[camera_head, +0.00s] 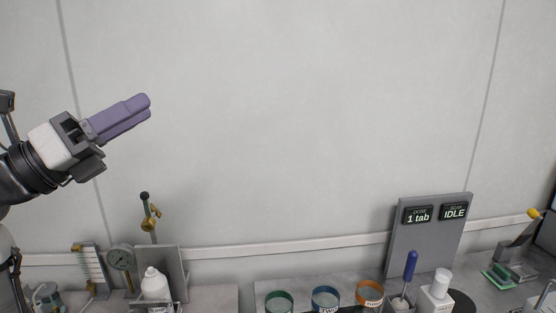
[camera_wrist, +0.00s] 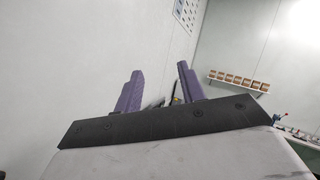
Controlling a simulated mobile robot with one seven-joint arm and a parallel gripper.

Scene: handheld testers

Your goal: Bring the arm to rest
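My gripper (camera_head: 143,105) is raised at the left of the head view, high above the bench and in front of the bare wall. Its two purple fingers point up and to the right and overlap from this side. In the wrist view my gripper (camera_wrist: 161,69) shows its fingers standing clearly apart, with a gap between them. I see nothing held in the gap; small dark shapes low between the fingers are too small to tell.
Below stand a white bottle (camera_head: 155,284), a round gauge (camera_head: 121,257) and a brass-fitted stand (camera_head: 150,222). Several coloured-rim bowls (camera_head: 325,297) line the front. A grey display panel (camera_head: 427,235) reads "1 tab" and "IDLE". A blue-handled tool (camera_head: 410,265) stands upright. Space around the gripper is clear.

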